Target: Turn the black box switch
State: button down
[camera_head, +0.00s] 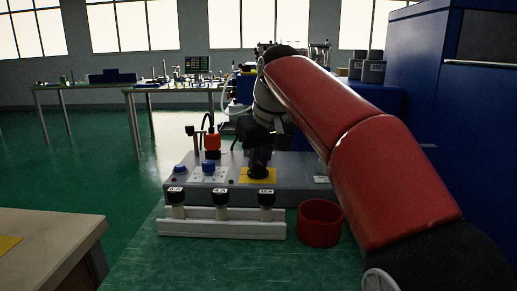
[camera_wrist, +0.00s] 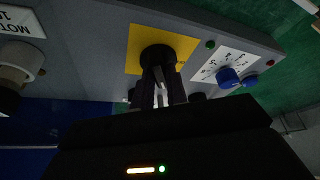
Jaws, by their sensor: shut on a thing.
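The black switch (camera_wrist: 157,56) sits on a square yellow plate (camera_wrist: 182,42) on the grey control box (camera_wrist: 85,40). In the head view the yellow plate (camera_head: 270,174) lies on the sloping front of the grey box, and my gripper (camera_head: 258,168) comes down over it from above, covering most of the switch. In the wrist view my gripper (camera_wrist: 162,82) has its two fingers closed on the switch's handle. The dark palm hides the lower part of that view, and the contact itself is dark.
A blue knob (camera_wrist: 228,76) on a white dial plate is beside the switch. An orange-red part (camera_head: 212,142) stands behind the box. In front are a white rack (camera_head: 222,229) with labelled pieces and a red cup (camera_head: 320,224). A blue cabinet (camera_head: 450,80) stands at right.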

jog(key=n+p, duration=0.1)
jog(key=n, duration=0.1)
jog(key=n+g+y+p, duration=0.1)
jog(key=n+p, duration=0.1)
jog(key=n+y+p, duration=0.1)
jog(key=n+p, duration=0.1)
jog(key=shift+w+d+r, duration=0.15)
jog(key=shift+w+r, duration=0.05)
jog(key=shift+r, duration=0.1)
jog(key=n+g+p, duration=0.1)
jog(key=n, duration=0.2)
jog(key=shift+f, duration=0.1)
jog(key=shift+w+f+n+g+y+p, duration=0.1)
jog(key=shift+n+g+y+p, duration=0.25)
jog(key=shift+n+g, duration=0.75)
jog(key=shift+n+t, duration=0.3)
jog(key=shift+n, duration=0.2)
jog(key=c, duration=1.4)
grip_release()
jog(key=v, duration=0.7)
jog(key=shift+r, duration=0.35)
jog(key=shift+d, duration=0.1)
